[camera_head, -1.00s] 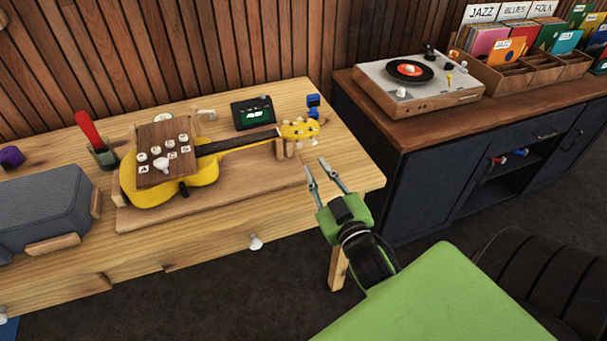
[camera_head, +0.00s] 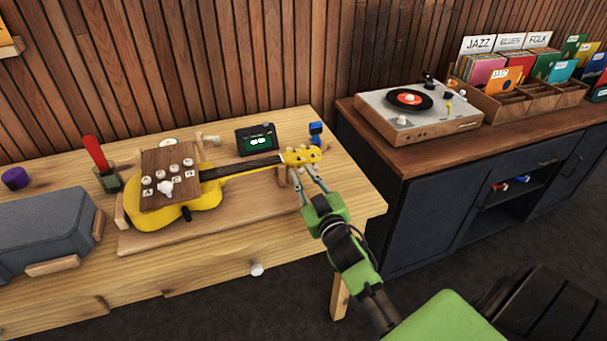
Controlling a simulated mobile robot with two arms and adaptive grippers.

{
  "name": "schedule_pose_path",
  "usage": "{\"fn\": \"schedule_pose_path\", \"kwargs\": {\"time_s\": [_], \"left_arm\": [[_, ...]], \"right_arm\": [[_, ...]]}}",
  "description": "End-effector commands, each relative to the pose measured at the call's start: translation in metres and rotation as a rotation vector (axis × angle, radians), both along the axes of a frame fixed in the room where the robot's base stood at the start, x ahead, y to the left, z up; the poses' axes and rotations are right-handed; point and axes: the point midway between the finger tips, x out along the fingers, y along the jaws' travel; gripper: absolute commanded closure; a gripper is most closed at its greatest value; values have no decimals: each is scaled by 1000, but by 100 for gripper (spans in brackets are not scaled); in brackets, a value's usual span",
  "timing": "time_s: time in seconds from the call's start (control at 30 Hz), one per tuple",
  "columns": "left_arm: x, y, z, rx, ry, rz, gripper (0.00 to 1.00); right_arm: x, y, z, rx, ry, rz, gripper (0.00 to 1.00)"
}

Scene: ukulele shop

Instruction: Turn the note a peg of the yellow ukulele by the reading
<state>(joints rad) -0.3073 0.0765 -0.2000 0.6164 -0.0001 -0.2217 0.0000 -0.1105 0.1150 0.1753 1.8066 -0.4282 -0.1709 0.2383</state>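The yellow ukulele (camera_head: 207,206) lies on a wooden cradle board (camera_head: 150,241) on the workbench. Its neck points right and its yellow headstock (camera_head: 303,157) carries small pale pegs, too small to tell apart by note. A wooden block with several lettered knobs (camera_head: 170,178) sits over its body. A dark tuner (camera_head: 256,139) with a lit green screen stands behind the neck; its reading is too small to make out. My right gripper (camera_head: 308,180) is open, its two fingertips just in front of the headstock's near edge; I cannot tell whether they touch a peg. My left gripper is out of view.
A grey case (camera_head: 45,230) and a red-handled item in a holder (camera_head: 97,160) stand on the left of the bench. A small blue item (camera_head: 316,130) is behind the headstock. A turntable (camera_head: 415,110) and record bins (camera_head: 520,100) sit on the right cabinet.

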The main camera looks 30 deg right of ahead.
Motion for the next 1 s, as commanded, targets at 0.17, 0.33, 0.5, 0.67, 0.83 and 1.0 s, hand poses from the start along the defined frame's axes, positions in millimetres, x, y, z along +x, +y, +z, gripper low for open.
{"fn": "schedule_pose_path", "kwargs": {"time_s": [0.17,0.33,0.5,0.67,0.83,1.0], "left_arm": [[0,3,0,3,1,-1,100],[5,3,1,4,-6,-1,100],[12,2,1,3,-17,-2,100],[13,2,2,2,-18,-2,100],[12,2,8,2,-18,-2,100],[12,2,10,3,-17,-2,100]], "right_arm": [[8,-2,0,-1,-1,0,81],[8,-2,0,-1,0,0,81],[8,-2,0,-1,0,0,100],[8,-2,0,-5,1,0,100],[8,-2,1,-117,30,-1,100],[8,-1,0,-198,47,0,100]]}}
